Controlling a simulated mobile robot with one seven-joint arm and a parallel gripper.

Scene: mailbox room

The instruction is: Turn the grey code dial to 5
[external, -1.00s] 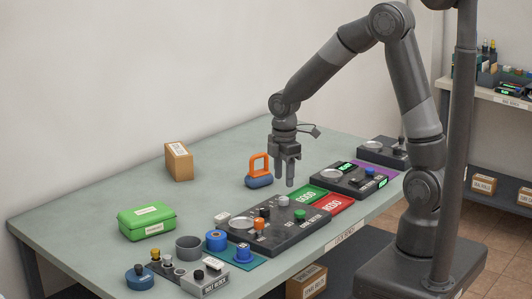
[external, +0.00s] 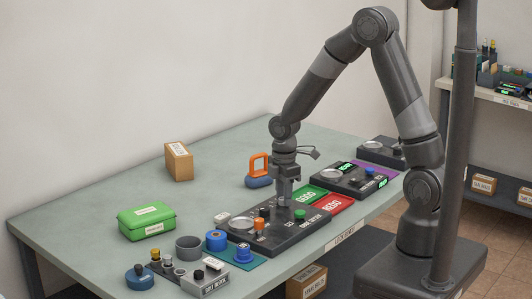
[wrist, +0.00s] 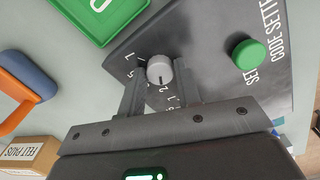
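The grey code dial (wrist: 159,69) is a small round knob on the dark code setting panel (external: 262,244). Its dark pointer line points down in the wrist view, toward a mark that looks like 2. Other marks around it are partly hidden by the fingers. My gripper (wrist: 160,75) is lowered at the dial, with one finger on each side and what look like narrow gaps between. In the external view my gripper (external: 287,198) points straight down at the panel and hides most of the dial.
A green button (wrist: 249,54) is right of the dial in the wrist view. Orange and black knobs (external: 259,224) are on the same panel. Green (external: 305,193) and red (external: 330,205) pads lie beyond it. An orange-handled stamp (external: 259,171) stands behind.

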